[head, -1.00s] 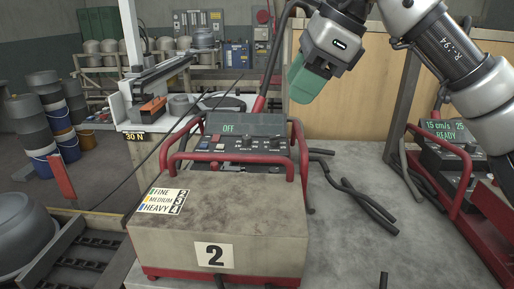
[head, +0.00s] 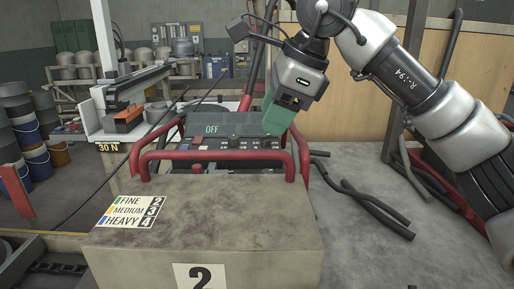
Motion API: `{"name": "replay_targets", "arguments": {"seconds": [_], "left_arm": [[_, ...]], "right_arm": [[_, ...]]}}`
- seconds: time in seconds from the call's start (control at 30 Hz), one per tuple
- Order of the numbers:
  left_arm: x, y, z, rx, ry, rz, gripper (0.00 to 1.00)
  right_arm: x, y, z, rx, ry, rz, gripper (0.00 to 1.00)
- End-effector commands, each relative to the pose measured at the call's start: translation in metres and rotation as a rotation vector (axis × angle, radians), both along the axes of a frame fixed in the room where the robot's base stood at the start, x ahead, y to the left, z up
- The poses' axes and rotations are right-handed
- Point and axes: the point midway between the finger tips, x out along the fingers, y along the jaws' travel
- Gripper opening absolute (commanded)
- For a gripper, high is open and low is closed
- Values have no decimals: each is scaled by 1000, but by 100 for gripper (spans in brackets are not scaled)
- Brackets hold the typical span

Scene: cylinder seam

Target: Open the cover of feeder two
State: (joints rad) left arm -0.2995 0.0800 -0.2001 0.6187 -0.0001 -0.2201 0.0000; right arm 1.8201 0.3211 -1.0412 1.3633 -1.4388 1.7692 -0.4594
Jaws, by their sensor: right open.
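Feeder two is a grey-tan box with a worn flat cover (head: 225,212) on top, which is closed. A white label with a black 2 (head: 200,277) is on its front, partly cut off by the lower picture edge. A FINE, MEDIUM, HEAVY label (head: 133,211) lies on the cover's left side. Behind the cover are red tube rails (head: 215,155) and a control panel with a display reading OFF (head: 212,129). My right gripper (head: 278,118), with green fingers, hangs above the right end of the panel, apart from the cover. My left gripper is out of view.
Black rods (head: 375,210) lie on the grey bench (head: 400,262) right of the feeder. A wooden board (head: 345,95) stands behind. A white machine marked 30 N (head: 108,148) is at back left, with stacked drums (head: 18,120) further left.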

Motion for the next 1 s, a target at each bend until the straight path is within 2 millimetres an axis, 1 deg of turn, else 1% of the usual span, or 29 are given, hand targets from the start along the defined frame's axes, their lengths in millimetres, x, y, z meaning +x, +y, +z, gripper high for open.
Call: {"name": "replay_targets", "arguments": {"seconds": [0.03,0.1,0.2,0.33,0.5,0.77,0.87,1.0], "left_arm": [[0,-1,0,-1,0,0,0],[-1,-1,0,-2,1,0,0],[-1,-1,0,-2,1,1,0],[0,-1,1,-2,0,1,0],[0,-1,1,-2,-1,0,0],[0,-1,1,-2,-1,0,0],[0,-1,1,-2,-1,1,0],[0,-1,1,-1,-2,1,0]], "right_arm": [[2,4,-11,-1,3,2,44],[4,9,-23,-2,4,3,44],[7,16,-39,-2,3,3,44],[10,23,-53,0,1,2,44],[12,27,-63,1,1,2,44],[12,27,-64,1,1,1,44],[12,27,-64,1,1,1,31],[12,27,-63,1,1,1,9]]}}
